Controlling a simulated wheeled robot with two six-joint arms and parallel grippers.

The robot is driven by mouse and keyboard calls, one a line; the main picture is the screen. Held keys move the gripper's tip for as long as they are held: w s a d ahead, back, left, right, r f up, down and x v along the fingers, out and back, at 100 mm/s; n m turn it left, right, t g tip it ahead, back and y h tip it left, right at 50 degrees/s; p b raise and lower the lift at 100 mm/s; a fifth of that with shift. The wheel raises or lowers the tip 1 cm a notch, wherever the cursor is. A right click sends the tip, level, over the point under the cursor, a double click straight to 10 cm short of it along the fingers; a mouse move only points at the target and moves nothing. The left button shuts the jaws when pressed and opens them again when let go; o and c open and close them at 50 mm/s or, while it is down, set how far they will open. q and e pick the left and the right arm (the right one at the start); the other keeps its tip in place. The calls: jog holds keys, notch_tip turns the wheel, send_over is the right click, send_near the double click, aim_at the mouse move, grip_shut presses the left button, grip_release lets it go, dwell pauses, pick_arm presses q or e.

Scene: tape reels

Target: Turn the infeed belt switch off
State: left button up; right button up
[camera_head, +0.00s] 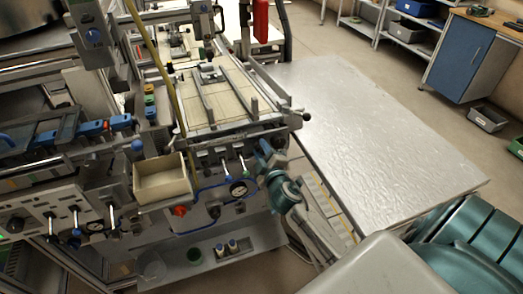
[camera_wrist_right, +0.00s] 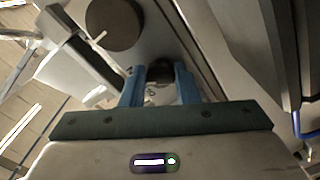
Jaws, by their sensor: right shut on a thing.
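My right gripper (camera_head: 266,150) is at the front right corner of the machine, below the belt's end. In the right wrist view its two blue fingers (camera_wrist_right: 160,72) are closed on a small dark knob (camera_wrist_right: 159,69), one finger on each side. I take this knob for the infeed belt switch; its marking and the position it is turned to cannot be read. In the head view the gripper hides it. My left gripper is not in view.
The belt bed (camera_head: 215,98) lies just behind the gripper. A gauge (camera_head: 238,189) and a red knob (camera_head: 179,210) are on the panel to its left, near an open beige bin (camera_head: 162,178). A broad, bare metal table (camera_head: 365,130) fills the right.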

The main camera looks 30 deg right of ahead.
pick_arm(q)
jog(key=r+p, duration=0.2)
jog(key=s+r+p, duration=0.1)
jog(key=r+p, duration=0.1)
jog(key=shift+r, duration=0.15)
pick_arm(e)
jog(key=n, duration=1.2)
jog(key=shift+r+n, duration=0.15)
jog(key=shift+n, duration=0.25)
pick_arm(q)
jog(key=shift+p, duration=0.3)
pick_arm(e)
jog(key=shift+n, duration=0.3)
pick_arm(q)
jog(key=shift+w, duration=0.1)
pick_arm(e)
jog(key=o, duration=1)
jog(key=shift+c, duration=0.2)
jog(key=b+v, duration=0.2)
jog(key=v, duration=0.8)
jog(key=shift+w+a+b, duration=0.1)
jog(key=shift+b, duration=0.25)
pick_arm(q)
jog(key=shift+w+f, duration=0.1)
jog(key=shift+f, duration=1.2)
pick_arm(e)
jog(key=shift+s+a, duration=0.1)
jog(key=shift+s, duration=0.4)
